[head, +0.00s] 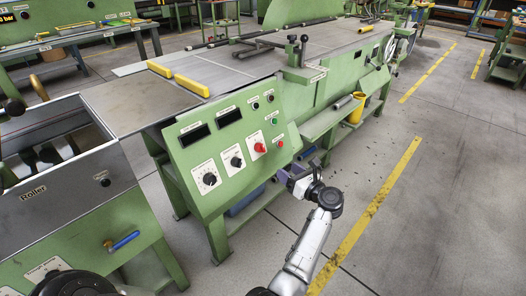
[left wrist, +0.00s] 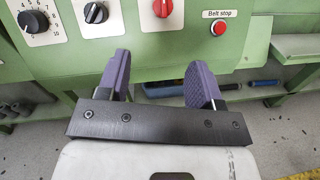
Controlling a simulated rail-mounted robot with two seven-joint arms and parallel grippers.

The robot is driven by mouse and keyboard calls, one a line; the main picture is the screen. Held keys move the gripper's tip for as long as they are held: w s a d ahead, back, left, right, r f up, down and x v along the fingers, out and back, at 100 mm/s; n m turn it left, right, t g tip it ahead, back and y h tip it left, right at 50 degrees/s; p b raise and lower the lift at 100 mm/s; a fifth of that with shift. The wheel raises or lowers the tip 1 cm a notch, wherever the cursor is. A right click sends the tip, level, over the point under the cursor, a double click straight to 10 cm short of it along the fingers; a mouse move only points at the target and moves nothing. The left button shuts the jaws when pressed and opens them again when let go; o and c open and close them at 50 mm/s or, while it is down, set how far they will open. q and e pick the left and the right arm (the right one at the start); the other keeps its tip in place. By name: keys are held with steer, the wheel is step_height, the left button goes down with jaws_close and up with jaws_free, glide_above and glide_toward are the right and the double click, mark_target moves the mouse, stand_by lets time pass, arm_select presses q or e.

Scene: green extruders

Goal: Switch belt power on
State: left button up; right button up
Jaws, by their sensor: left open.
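The green control panel (head: 222,143) slopes on the front of the machine. It carries a red rotary knob (head: 259,147) on a white plate, a black rotary knob (head: 236,161), a dial (head: 209,180) and a red button (head: 280,144). In the left wrist view, the red knob (left wrist: 162,8) is partly cut off by the top edge, and the red button (left wrist: 218,28) is labelled "Belt stop". I cannot read the red knob's label. My left gripper (left wrist: 161,75) is open and empty. In the head view, the left gripper (head: 293,181) is below and right of the panel, apart from the knobs.
Two dark displays (head: 195,135) sit higher on the panel. A grey bin labelled "Roller" (head: 70,190) stands at the left. A green lower shelf (head: 325,122) runs right of the panel.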

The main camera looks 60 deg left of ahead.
mark_target(264, 151)
arm_select(q)
steer(key=a+b, duration=0.1)
steer(key=a, duration=0.3)
steer(key=a+b, duration=0.2)
steer(key=a, duration=0.2)
steer(key=s+a+b, duration=0.1)
steer(key=a, duration=0.3)
steer(key=shift+s+b, duration=0.1)
steer(key=shift+b, duration=0.2)
steer(key=shift+s+a+b, duration=0.15)
steer(key=shift+a+b, duration=0.15)
steer(key=shift+a, duration=0.6)
steer(key=shift+r, duration=0.1)
steer(key=shift+c, duration=0.4)
